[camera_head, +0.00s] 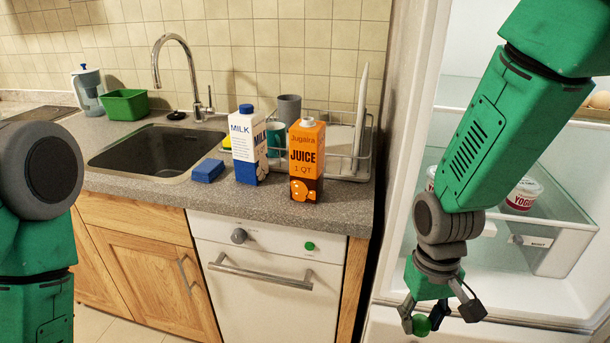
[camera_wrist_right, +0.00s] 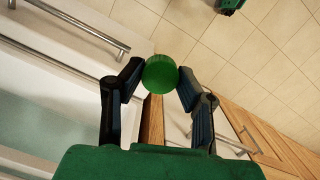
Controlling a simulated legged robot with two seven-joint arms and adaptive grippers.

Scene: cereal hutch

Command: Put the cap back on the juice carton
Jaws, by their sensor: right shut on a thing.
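The orange juice carton (camera_head: 306,160) stands upright on the grey counter, near its right end. Its small spout on top shows no green cap. My right gripper (camera_head: 423,320) is shut on a round green cap (camera_wrist_right: 160,74). It holds the cap between its fingertips, low in front of the open fridge, to the right of and below the carton. In the head view part of the cap is hidden by the fingers. My left arm shows at the left edge, but its gripper is out of the frame.
A milk carton (camera_head: 248,147) with a blue cap stands left of the juice. Behind are a dish rack (camera_head: 345,165) and a grey cup (camera_head: 289,108). A blue sponge (camera_head: 208,171) lies beside the sink (camera_head: 155,150). The fridge drawer (camera_head: 555,245) is to the right.

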